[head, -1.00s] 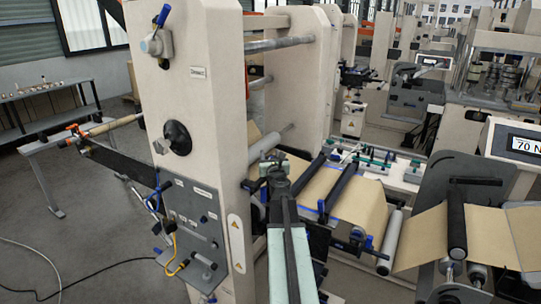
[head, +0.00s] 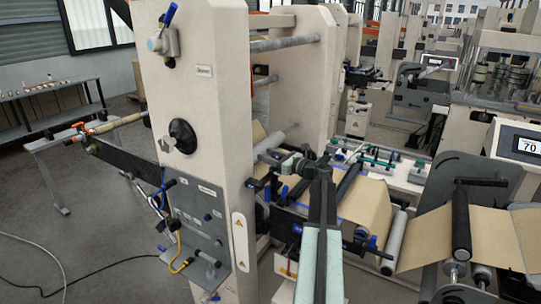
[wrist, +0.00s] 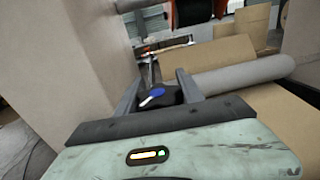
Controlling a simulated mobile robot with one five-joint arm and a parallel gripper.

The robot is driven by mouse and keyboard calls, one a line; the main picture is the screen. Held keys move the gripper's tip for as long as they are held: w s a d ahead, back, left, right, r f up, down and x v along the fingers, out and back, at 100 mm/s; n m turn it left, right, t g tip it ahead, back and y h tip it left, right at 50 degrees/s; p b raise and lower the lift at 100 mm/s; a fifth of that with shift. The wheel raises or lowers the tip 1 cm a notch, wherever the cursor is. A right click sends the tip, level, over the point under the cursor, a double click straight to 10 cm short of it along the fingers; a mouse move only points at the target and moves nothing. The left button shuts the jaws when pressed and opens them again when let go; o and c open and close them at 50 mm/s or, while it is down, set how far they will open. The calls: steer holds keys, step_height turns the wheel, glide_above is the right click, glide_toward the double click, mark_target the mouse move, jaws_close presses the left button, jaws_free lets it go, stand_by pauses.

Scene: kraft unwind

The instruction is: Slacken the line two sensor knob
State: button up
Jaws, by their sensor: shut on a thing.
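In the wrist view a dark knob with a blue cap and a white mark (wrist: 157,96) sits between the two dark fingers of my gripper (wrist: 158,90). The gripper is shut on it, one finger at each side. I cannot read a label that says which line it serves. In the head view my gripper (head: 268,170) is beside the beige machine column, left of the brown paper web (head: 362,205). The knob in its grip is small and hard to make out there.
A tall beige column (head: 195,100) stands close to the left of my gripper. A grey roller (wrist: 240,75) and brown paper lie close to the right in the wrist view. A display (head: 527,146) at right reads 70. A side bench (head: 55,145) stands at left.

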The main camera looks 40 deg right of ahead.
steer(key=shift+s+a+f+n+g+y, duration=0.1)
steer(key=shift+s+a+n+g+y, duration=0.2)
steer(key=shift+n+g+y, duration=1.3)
steer(key=shift+s+a+n+g+y, duration=0.15)
steer(key=shift+a+n+g+y, duration=0.4)
steer(key=shift+n+y, duration=1.2)
steer(key=shift+s+a+f+n+g+y, duration=0.1)
steer(key=shift+s+a+n+g+y, duration=0.15)
steer(key=shift+n+g+y, duration=1.5)
steer(key=shift+m+t+y, duration=0.4)
steer(key=shift+m+y, duration=0.3)
steer(key=o, duration=1.4)
steer(key=shift+d, duration=0.1)
steer(key=shift+r, duration=0.1)
